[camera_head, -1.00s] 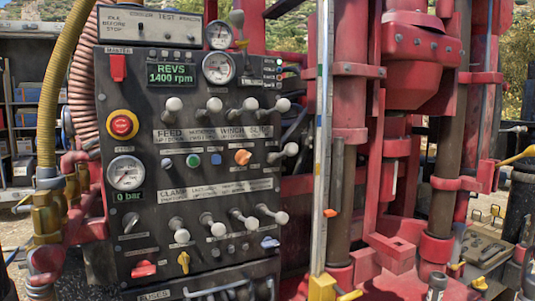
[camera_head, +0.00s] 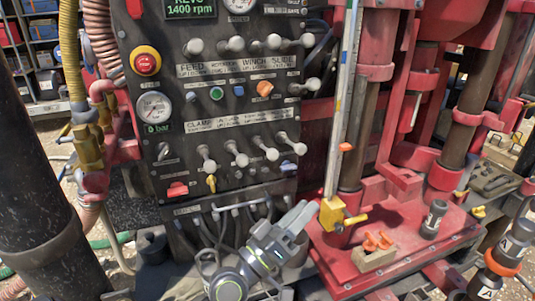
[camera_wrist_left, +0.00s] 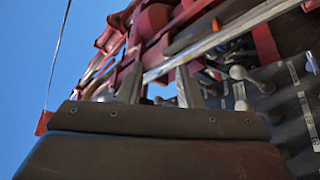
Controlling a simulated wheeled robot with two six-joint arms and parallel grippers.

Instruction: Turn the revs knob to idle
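The black control panel (camera_head: 238,137) stands at the left-centre of the head view. Its green display (camera_head: 189,15) reads 1400 rpm, its top line partly cut off. An orange knob (camera_head: 264,88) sits at mid panel, right of small green and blue buttons. A yellow knob (camera_head: 211,184) and a red knob (camera_head: 177,190) are at the lower edge. The small labels are too blurred to tell which is the revs knob. My left gripper (camera_head: 305,216) is below the panel, touching no knob. In the left wrist view its two fingers (camera_wrist_left: 160,87) are apart and empty. My right gripper is not in view.
Several white-balled levers (camera_head: 237,44) stick out across the panel. A red emergency button (camera_head: 146,64) is at its left. Hoses (camera_head: 222,228) hang below it. The red rig base (camera_head: 400,232) and yellow-footed rail (camera_head: 335,213) stand right of my left gripper.

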